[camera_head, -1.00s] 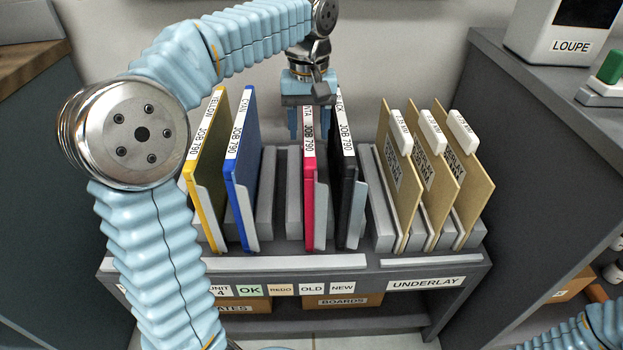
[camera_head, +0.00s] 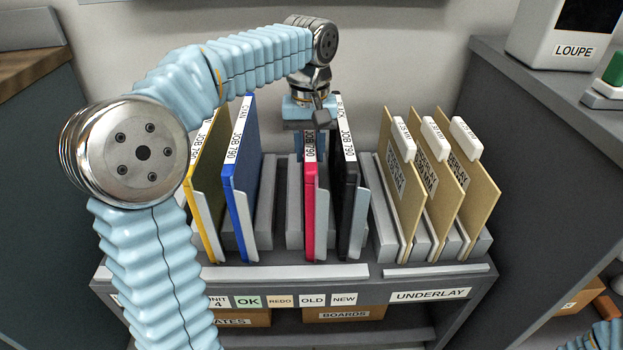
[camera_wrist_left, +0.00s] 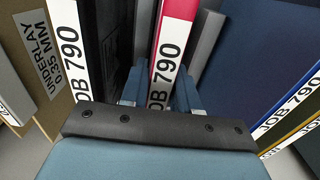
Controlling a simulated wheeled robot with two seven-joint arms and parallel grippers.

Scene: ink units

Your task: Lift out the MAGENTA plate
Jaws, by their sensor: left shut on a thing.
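The magenta plate (camera_head: 310,210) stands upright in its slot in the grey rack (camera_head: 300,271), between the blue cyan plate (camera_head: 240,205) and the black plate (camera_head: 345,205). A white JOB 790 label runs along its edge. My left gripper (camera_head: 309,148) comes down from above at the plate's far upper part and is shut on it. In the left wrist view, the magenta plate (camera_wrist_left: 172,45) passes between the two fingers (camera_wrist_left: 158,92). The gripper body hides part of the label. My right gripper is out of view.
The yellow plate (camera_head: 205,190) stands left of the cyan one. Several tan underlay folders (camera_head: 440,185) stand to the right. The black plate is close beside the magenta one. Cabinets (camera_head: 545,170) flank the rack; a LOUPE box (camera_head: 565,30) sits at upper right.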

